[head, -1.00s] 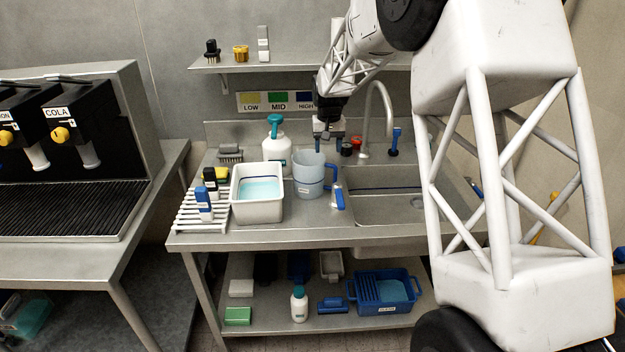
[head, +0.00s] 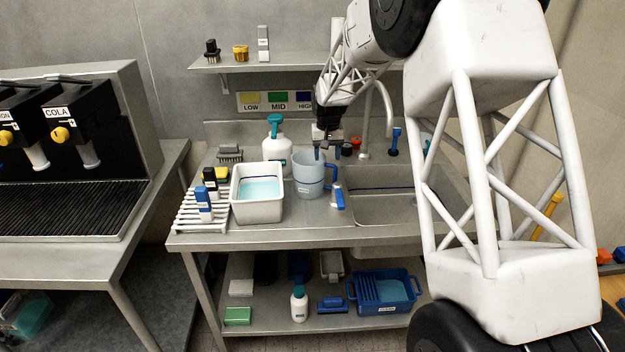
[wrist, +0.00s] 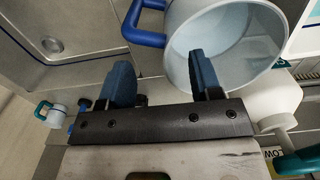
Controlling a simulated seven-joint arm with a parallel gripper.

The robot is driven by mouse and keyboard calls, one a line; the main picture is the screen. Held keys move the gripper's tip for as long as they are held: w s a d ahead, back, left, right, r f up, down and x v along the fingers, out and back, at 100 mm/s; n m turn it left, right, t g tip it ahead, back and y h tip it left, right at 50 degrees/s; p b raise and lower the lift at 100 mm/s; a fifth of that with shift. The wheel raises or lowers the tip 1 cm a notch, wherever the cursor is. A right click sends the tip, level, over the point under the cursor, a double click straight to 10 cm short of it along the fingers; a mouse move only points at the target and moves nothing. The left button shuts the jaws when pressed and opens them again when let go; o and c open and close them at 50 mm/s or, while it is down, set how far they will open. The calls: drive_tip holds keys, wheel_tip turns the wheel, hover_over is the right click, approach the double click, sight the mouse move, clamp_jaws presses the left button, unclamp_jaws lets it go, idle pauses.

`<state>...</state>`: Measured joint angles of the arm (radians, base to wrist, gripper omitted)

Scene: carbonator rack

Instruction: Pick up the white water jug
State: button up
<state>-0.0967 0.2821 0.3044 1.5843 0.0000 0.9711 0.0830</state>
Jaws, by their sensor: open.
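The pale bluish-white jug (head: 307,177) with a blue handle (head: 331,176) stands upright on the counter, between the white basin and the sink. In the wrist view I look into its open mouth (wrist: 228,42), with the handle on its left. My gripper (head: 327,152) is open and empty, just above the jug's back-right rim. In the wrist view its two blue fingers (wrist: 158,72) are spread apart. The right finger overlaps the jug's mouth and the left finger is outside it, below the handle. I cannot tell whether a finger touches the rim.
A white bottle with a teal top (head: 277,150) stands close behind the jug. A white basin (head: 257,210) of bluish liquid is at its left, the sink (head: 385,205) and tall faucet (head: 366,125) at its right.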

sight(315, 176)
drive_tip(key=shift+f, duration=0.15)
wheel_tip(315, 176, down, 5)
drive_tip(key=shift+r, duration=0.1)
idle(0.5)
drive_tip(key=shift+c, duration=0.4)
clamp_jaws()
